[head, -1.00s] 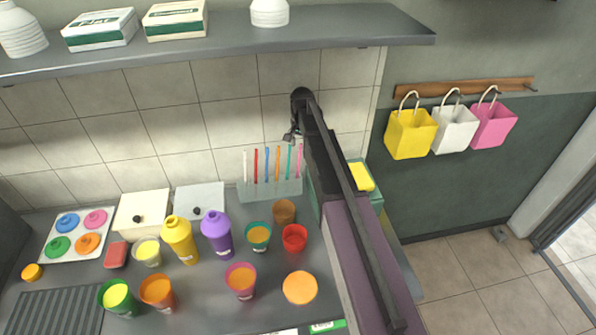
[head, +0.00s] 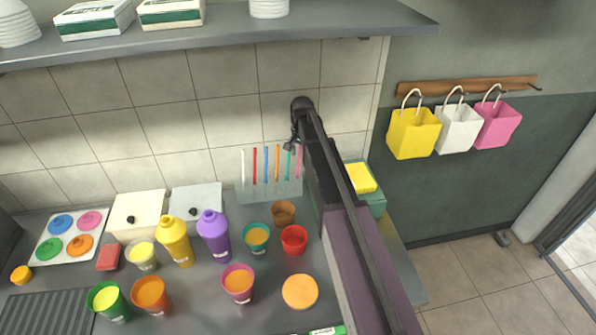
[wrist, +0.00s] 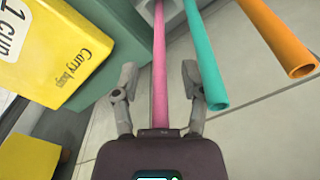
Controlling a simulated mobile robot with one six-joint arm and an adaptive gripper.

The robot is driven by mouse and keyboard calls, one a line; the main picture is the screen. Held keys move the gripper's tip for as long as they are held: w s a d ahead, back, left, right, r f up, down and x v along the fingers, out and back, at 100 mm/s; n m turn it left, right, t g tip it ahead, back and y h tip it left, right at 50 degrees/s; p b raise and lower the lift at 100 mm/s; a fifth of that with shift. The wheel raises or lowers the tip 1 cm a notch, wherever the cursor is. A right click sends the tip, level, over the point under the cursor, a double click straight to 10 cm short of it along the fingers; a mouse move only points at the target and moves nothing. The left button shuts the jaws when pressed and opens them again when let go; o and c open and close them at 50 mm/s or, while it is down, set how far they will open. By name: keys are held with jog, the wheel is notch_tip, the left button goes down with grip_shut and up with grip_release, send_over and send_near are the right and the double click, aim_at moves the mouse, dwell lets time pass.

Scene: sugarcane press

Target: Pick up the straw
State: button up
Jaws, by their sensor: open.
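Several coloured straws stand upright in a clear holder (head: 262,192) at the back of the counter. In the head view they include white, red, blue, orange, teal and pink ones. My gripper (head: 291,147) is over the right end of this row. In the wrist view my gripper (wrist: 159,82) is open, and the pink straw (wrist: 158,60) runs between its two fingers toward the palm, with a gap on each side. The teal straw (wrist: 205,55) passes close to the right finger. The orange straw (wrist: 277,38) is farther right.
A yellow box labelled "Carry bags" (wrist: 45,45) is near the left finger, beside a green box (wrist: 118,25). The tiled wall (head: 160,130) is behind the straws. Cups, including a red one (head: 294,240), and a purple bottle (head: 214,235) stand in front of the holder.

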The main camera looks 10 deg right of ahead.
jog(key=c, duration=0.8)
jog(key=shift+o, duration=0.2)
jog(key=shift+r, duration=0.15)
notch_tip(320, 180, up, 12)
jog(key=p, duration=1.2)
jog(key=s, duration=1.8)
jog(key=shift+f, duration=0.2)
